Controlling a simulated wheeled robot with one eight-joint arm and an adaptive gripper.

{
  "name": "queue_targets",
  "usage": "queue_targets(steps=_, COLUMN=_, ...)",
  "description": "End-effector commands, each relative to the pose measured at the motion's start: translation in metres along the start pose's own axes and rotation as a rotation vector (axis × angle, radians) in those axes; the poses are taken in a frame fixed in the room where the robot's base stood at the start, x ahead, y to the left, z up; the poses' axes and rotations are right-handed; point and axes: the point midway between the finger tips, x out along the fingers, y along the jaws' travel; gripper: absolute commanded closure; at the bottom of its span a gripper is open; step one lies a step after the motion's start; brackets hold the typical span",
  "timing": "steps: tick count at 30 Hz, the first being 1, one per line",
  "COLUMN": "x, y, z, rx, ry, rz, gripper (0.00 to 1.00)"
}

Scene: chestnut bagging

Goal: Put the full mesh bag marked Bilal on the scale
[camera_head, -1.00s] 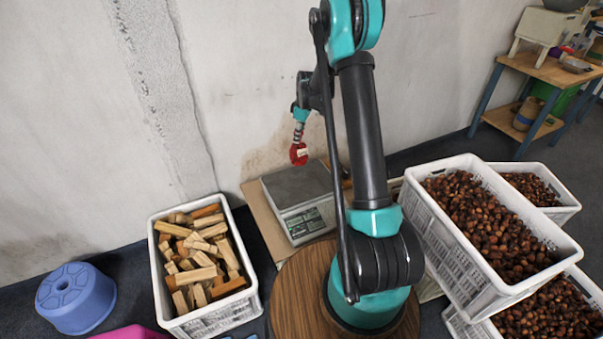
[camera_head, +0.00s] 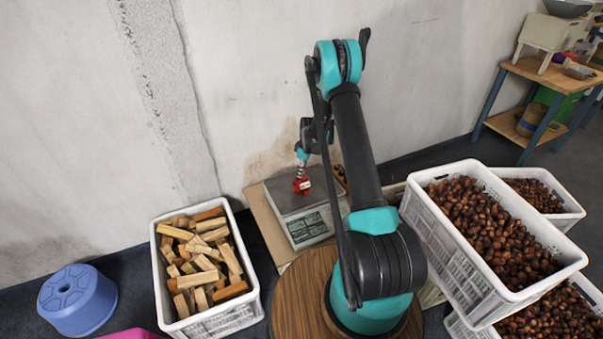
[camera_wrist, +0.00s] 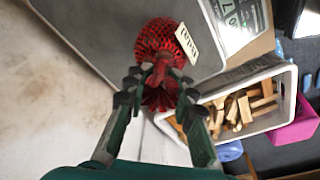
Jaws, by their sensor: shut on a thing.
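The red mesh bag (camera_head: 301,186) carries a pale tag; in the wrist view the bag (camera_wrist: 160,42) shows its tag with lettering that appears to read Bilal. My gripper (camera_head: 302,172) is shut on the bag's gathered neck, also seen in the wrist view (camera_wrist: 158,80). The bag hangs below the fingers, over the grey plate of the scale (camera_head: 285,192). I cannot tell whether its bottom touches the plate. The scale's plate (camera_wrist: 100,32) lies behind the bag in the wrist view, its display at the upper right.
A white crate of wood blocks (camera_head: 161,296) stands left of the scale. White crates of chestnuts (camera_head: 425,212) stand on the right. A blue stool (camera_head: 76,298) is at the far left. The wall (camera_head: 240,90) rises close behind the scale.

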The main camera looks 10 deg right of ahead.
Motion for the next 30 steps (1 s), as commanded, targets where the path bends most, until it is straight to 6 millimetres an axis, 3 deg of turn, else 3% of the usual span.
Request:
queue_targets(steps=12, x=0.0095, y=-0.0002, z=0.0015, rx=0.000, ry=0.000, rz=0.000, gripper=1.00)
queue_targets(steps=13, x=0.0099, y=-0.0001, z=0.0015, rx=0.000, ry=0.000, rz=0.000, gripper=0.75)
queue_targets(steps=18, x=0.0095, y=-0.0002, z=0.0016, rx=0.000, ry=0.000, rz=0.000, gripper=0.54)
queue_targets(steps=30, x=0.0027, y=-0.0003, z=0.0011, rx=0.000, ry=0.000, rz=0.000, gripper=0.54)
